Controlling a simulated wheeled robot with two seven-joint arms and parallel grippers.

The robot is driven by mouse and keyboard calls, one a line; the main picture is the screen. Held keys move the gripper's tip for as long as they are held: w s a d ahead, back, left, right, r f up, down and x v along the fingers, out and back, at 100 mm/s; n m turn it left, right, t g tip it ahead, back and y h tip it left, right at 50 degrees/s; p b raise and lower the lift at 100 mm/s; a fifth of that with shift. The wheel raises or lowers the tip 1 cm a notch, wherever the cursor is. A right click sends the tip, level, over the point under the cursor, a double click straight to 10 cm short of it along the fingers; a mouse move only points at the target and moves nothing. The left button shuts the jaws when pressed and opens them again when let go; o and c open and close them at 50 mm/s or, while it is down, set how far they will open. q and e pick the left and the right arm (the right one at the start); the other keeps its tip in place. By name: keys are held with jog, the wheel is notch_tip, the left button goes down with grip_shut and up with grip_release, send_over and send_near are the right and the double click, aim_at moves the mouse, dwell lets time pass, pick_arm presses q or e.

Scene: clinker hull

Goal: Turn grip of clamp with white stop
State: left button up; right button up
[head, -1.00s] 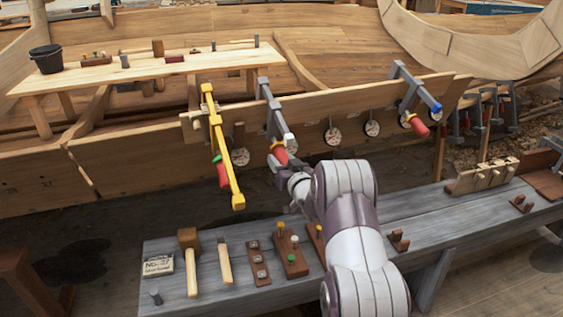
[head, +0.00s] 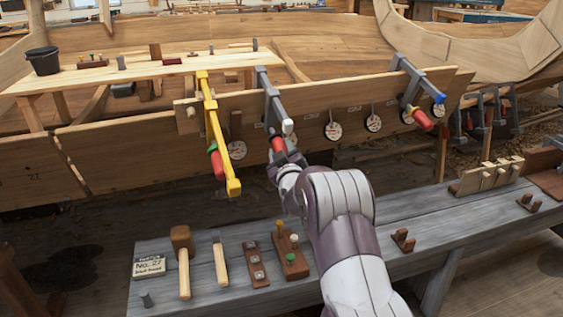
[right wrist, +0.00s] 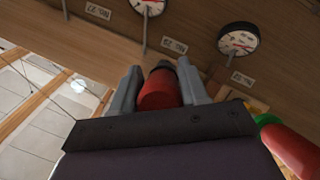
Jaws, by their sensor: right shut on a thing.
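The grey clamp (head: 270,100) with the white stop (head: 287,126) hangs on the upper plank edge near the middle of the head view. Its red grip (head: 278,144) points down below the bar. My right gripper (head: 283,158) is shut on this red grip from below. In the right wrist view, the red grip (right wrist: 159,90) sits between the two grey fingers of my right gripper (right wrist: 158,92). The grip's lower end is hidden by the gripper. My left gripper is not in view.
A yellow clamp (head: 212,130) with a red and green grip hangs close to the left. A blue-stopped clamp (head: 410,85) hangs further right. Round dials (head: 333,130) line the plank. The grey bench (head: 210,265) below carries a mallet (head: 182,255) and pegged blocks.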

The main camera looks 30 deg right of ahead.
jog(key=shift+f+n+h+b, duration=0.15)
jog(key=shift+n+h+b, duration=0.25)
jog(key=shift+n+b, duration=0.2)
jog(key=shift+n+h+b, duration=0.6)
jog(key=shift+n+h, duration=0.1)
jog(key=shift+n, duration=0.3)
jog(key=n, duration=0.1)
jog(key=n+t+h+b, duration=0.1)
jog(key=n, duration=0.1)
jog(key=n+h+b, duration=0.1)
jog(key=n, duration=0.1)
jog(key=shift+s+d+r, duration=0.15)
jog(key=shift+r, duration=0.2)
jog(key=n+t+b, duration=0.1)
jog(key=n, duration=0.1)
jog(key=n+t+b, duration=0.1)
jog(key=n, duration=0.2)
jog(key=shift+r+h, duration=0.15)
jog(key=shift+h, duration=0.25)
jog(key=shift+s+r+n+t+y+b, duration=0.25)
jog(key=shift+n+t+b, duration=0.4)
jog(key=shift+n, duration=0.8)
jog(key=shift+w+n+t+y+b, duration=0.15)
jog(key=shift+n+t+y+b, duration=0.35)
jog(key=shift+n, duration=0.95)
jog(key=shift+a+n, duration=0.2)
jog(key=shift+n, duration=0.1)
jog(key=o, duration=1)
